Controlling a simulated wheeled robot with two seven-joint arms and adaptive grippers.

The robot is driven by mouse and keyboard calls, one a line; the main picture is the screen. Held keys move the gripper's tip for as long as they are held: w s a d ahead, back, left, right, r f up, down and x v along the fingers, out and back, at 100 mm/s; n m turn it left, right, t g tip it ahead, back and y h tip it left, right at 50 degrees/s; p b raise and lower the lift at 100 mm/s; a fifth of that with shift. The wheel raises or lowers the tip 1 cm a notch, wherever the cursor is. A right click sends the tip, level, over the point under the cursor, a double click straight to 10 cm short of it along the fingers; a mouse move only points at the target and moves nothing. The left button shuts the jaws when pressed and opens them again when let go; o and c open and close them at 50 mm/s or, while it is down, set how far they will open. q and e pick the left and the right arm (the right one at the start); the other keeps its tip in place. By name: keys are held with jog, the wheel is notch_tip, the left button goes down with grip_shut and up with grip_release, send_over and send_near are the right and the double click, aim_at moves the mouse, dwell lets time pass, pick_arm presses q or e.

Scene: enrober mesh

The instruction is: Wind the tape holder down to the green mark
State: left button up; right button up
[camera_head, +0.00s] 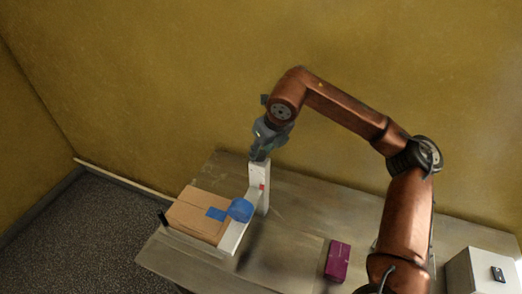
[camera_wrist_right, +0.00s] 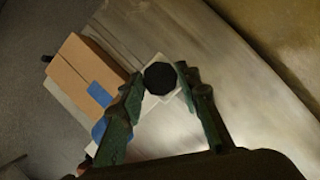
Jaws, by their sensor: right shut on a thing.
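A white post (camera_head: 259,176) stands upright on the table beside a cardboard box, with a small red mark on its side. The tape holder carries a blue tape roll (camera_head: 240,210) low on the post's left side, close to the box's right edge. I cannot make out a green mark. In the wrist view a dark round knob (camera_wrist_right: 160,78) sits on top of the post. My right gripper (camera_head: 259,154) points down at the post's top and is shut on the knob, one finger on each side. My left gripper is not in view.
A purple box (camera_head: 337,261) lies on the grey table (camera_head: 310,208). A light box-shaped unit (camera_head: 470,270) stands at right. The table between is clear.

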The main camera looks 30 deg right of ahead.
jog(key=shift+r+m+h, duration=0.1)
jog(key=shift+m+h, duration=0.3)
jog(key=shift+m, duration=0.8)
jog(key=o, duration=1.1)
jog(key=v, duration=1.2)
jog(key=shift+s+a, duration=0.1)
jog(key=shift+a, duration=0.05)
